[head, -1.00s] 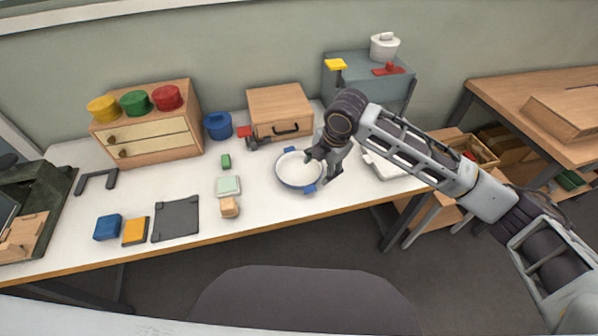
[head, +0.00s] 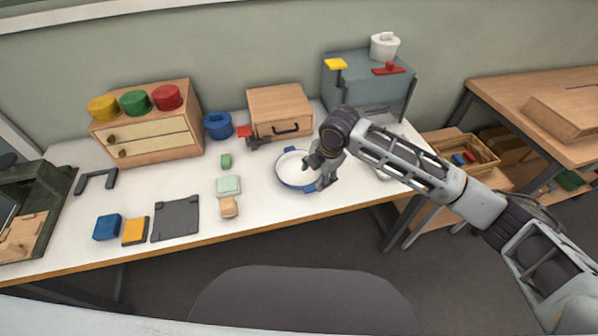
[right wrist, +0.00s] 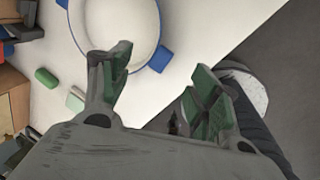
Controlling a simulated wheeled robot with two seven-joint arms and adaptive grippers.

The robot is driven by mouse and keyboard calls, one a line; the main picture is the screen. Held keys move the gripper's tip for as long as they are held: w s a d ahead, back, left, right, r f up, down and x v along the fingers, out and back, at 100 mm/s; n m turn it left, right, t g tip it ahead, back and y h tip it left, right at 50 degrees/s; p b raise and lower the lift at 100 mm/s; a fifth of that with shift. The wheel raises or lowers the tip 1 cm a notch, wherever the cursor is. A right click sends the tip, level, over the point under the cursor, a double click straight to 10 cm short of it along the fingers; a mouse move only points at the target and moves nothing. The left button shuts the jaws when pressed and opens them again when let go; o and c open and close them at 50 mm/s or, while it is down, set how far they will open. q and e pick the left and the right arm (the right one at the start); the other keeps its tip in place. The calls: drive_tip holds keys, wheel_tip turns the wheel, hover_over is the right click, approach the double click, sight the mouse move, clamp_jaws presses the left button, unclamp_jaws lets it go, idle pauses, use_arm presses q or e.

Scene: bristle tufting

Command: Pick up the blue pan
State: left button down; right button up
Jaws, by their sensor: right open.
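The blue pan (head: 290,171) stands on the white table, with a pale inside, a blue rim and blue handles at opposite sides. It also shows at the top of the right wrist view (right wrist: 115,25). My right gripper (head: 318,176) is at the pan's right side, near the front handle, and partly covers the rim. In the right wrist view my right gripper (right wrist: 160,63) is open, and the blue handle appears between its fingertips. Nothing is held. I cannot tell the height gap to the handle. My left gripper is out of view.
Behind the pan is a wooden box (head: 280,108) with a dark handle. A blue round pot (head: 217,126) stands left of it. A tan block (head: 228,207) and pale green block (head: 228,185) lie left of the pan. The table's front edge is close to the pan.

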sight(313, 186)
drive_tip(key=shift+x, duration=1.85)
drive_tip(key=shift+x, duration=2.55)
drive_tip(key=shift+d, duration=0.25)
clamp_jaws()
